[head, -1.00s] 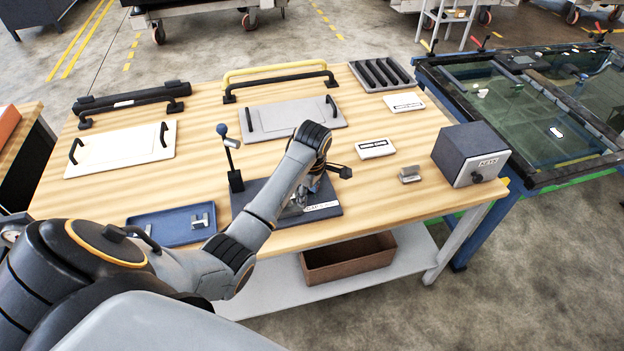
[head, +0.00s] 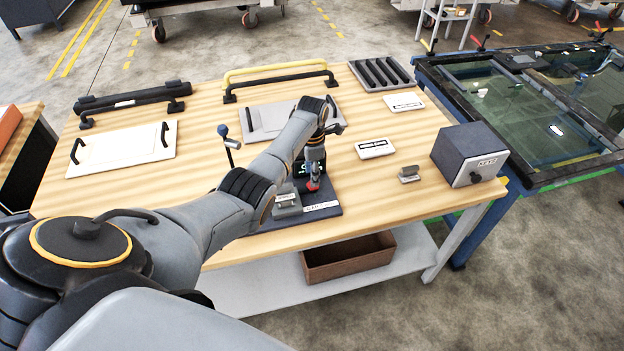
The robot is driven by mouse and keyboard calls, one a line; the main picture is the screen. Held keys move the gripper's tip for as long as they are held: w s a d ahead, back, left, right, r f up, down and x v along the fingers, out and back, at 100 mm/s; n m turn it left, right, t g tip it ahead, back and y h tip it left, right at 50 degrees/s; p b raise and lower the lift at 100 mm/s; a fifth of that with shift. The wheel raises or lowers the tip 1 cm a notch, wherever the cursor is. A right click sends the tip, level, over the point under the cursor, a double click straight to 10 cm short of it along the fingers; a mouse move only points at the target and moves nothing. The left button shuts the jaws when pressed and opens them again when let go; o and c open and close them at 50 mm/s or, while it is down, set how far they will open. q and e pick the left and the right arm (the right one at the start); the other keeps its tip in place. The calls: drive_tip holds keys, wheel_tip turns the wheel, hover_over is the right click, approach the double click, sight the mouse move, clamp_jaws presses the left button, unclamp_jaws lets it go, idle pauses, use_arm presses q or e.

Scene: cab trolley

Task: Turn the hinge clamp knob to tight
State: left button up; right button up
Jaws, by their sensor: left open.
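A dark base plate (head: 326,214) with a white label lies near the front edge of the wooden table. A small grey hinge block (head: 287,205) sits on it. A small red part (head: 313,185) shows beside the block, right at my left fingertips; it may be the clamp knob, but I cannot tell. My left gripper (head: 313,178) points down over the plate, open, its fingers small and partly merged with what lies below. Whether it touches the red part is unclear. My right gripper is not in view.
A lever with a blue ball (head: 222,130) stands left of the plate, close to my arm. A grey box (head: 468,155) and a small metal block (head: 409,174) stand to the right. Panels with handles lie behind. A brown bin (head: 350,258) sits on the lower shelf.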

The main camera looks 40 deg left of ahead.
use_arm(q)
drive_tip(key=shift+f+b, duration=0.3)
drive_tip(key=shift+f, duration=1.5)
drive_tip(key=c, duration=0.9)
